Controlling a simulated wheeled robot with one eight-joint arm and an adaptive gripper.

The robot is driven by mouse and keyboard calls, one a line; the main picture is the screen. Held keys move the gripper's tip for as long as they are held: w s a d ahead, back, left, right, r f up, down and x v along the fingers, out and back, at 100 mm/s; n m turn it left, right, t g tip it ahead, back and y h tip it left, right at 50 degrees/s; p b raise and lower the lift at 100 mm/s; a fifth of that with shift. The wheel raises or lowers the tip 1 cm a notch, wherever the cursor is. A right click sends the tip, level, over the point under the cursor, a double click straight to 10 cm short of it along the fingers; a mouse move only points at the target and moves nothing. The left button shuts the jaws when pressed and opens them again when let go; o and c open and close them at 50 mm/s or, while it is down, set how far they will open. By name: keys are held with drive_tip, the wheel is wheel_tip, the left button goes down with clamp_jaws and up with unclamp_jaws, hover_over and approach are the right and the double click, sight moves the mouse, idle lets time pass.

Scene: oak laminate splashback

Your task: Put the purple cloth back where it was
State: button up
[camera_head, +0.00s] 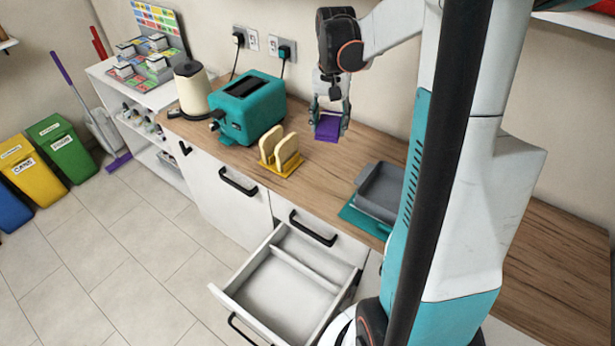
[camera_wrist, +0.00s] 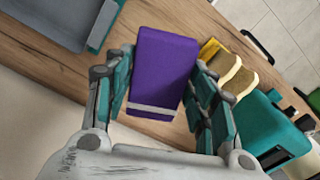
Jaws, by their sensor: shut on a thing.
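The purple cloth (camera_head: 327,129) is a small folded rectangle with a pale stripe near one end. It also fills the space between the fingers in the wrist view (camera_wrist: 163,68). My gripper (camera_head: 329,118) is shut on the cloth, above the wooden counter (camera_head: 325,165) near the wall. In the wrist view my gripper (camera_wrist: 160,92) has a teal-padded finger on each side of the cloth. From these views I cannot tell exactly how high the cloth is above the counter.
A teal toaster (camera_head: 248,106), a yellow rack with bread slices (camera_head: 281,153) and a cream kettle (camera_head: 192,88) stand left of my gripper. A grey tray (camera_head: 381,191) on a teal mat stands to the right. A drawer (camera_head: 283,283) below the counter is open and looks empty.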

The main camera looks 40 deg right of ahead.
sight(324, 181)
drive_tip(key=shift+w+a+f, duration=0.15)
drive_tip(key=shift+w+f, duration=0.05)
drive_tip(key=shift+f, duration=0.15)
wheel_tip(324, 181, down, 19)
drive_tip(key=b, duration=0.6)
drive_tip(key=shift+f, duration=0.15)
drive_tip(key=o, duration=0.5)
drive_tip(key=shift+f, duration=0.1)
drive_tip(key=o, duration=0.4)
drive_tip(key=shift+o, duration=0.2)
wheel_tip(324, 181, up, 12)
drive_tip(key=p, duration=0.3)
drive_tip(key=shift+r+p, duration=0.2)
drive_tip(key=shift+p, duration=0.15)
